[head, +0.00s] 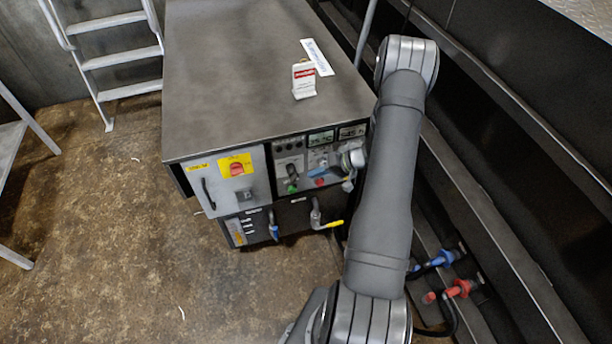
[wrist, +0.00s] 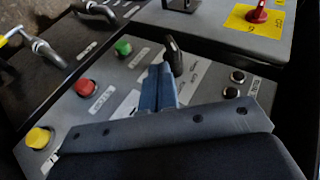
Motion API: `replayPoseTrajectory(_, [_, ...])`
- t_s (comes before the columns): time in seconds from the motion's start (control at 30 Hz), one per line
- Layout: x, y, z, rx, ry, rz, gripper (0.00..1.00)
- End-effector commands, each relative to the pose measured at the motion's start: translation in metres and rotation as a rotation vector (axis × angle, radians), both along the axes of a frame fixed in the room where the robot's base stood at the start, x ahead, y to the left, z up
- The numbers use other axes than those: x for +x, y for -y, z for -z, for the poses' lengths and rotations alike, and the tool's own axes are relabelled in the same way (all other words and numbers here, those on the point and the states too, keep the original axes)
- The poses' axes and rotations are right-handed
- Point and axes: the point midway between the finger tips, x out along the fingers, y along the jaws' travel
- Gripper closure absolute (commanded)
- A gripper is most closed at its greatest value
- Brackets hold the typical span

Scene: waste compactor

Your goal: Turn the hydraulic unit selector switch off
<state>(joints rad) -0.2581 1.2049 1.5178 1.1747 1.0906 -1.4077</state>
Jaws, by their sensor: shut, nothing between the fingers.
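The selector switch, a black knob (wrist: 174,56), stands on the grey control panel (wrist: 205,82). It also shows in the head view as a dark knob (head: 292,171) above the green button. My gripper (wrist: 161,72) has blue fingers, shut together and empty. Their tips are right beside the black knob in the wrist view; I cannot tell whether they touch it. In the head view my gripper (head: 311,175) reaches in from the right across the panel front. The fingers and the dark gripper body hide part of the panel and its labels.
Green (wrist: 123,47), red (wrist: 86,87) and yellow (wrist: 38,137) buttons sit near the fingers. A red rotary switch (head: 237,169) on a yellow plate is on the cabinet door. A yellow-handled valve (head: 328,224) is below.

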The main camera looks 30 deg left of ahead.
Motion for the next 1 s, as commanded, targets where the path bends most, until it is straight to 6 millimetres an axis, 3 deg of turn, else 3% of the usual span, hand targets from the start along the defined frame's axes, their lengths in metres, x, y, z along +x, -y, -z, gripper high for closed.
replayPoseTrajectory(0.3, [0.027, 0.061, -0.045, 0.001, 0.003, 0.003, 1.0])
replayPoseTrajectory(0.63, [0.04, 0.092, -0.068, -0.001, 0.001, -0.001, 1.0])
replayPoseTrajectory(0.77, [0.034, 0.08, -0.061, -0.037, 0.014, -0.011, 1.0])
replayPoseTrajectory(1.0, [-0.008, 0.013, -0.011, -0.249, 0.139, -0.062, 1.0])
